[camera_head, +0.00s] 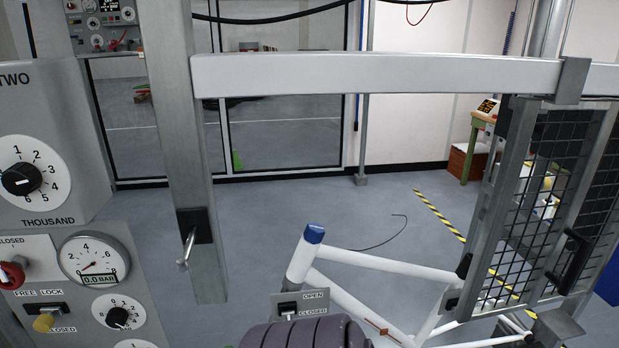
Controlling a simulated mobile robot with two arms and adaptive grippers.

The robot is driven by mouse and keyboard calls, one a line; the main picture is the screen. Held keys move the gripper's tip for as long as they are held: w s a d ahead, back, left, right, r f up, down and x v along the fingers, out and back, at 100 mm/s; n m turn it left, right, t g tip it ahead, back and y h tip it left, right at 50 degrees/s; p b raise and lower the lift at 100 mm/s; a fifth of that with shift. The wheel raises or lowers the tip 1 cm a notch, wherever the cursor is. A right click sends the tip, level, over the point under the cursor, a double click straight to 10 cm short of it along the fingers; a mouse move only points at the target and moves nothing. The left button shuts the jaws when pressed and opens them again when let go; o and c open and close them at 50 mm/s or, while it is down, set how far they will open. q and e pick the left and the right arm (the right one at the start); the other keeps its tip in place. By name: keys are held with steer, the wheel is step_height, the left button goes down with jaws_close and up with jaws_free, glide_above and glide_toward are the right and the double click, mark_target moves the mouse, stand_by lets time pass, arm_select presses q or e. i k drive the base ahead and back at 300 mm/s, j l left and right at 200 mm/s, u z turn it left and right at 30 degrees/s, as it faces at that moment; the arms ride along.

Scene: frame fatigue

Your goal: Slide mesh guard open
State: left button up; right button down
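The mesh guard (492,205) is at the right of the head view, with dark wire mesh in a grey metal frame. It hangs below a pale horizontal rail (380,75). A black handle (570,262) is on its frame. A second mesh section (600,185) shows at the right edge. The space between the guard and the grey left post (180,150) is uncovered. The post carries a dark latch plate (195,226) with a metal pin. Neither of my grippers is in view.
A white bicycle frame (345,297) with a blue cap sits behind the opening. A grey control panel (50,150) with dials stands at the left. A small open/closed switch (288,309) and a ribbed purple-grey part (305,333) are at the bottom. Floor beyond is mostly clear.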

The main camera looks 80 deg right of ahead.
mark_target(574, 75)
steer(key=z, duration=4.2)
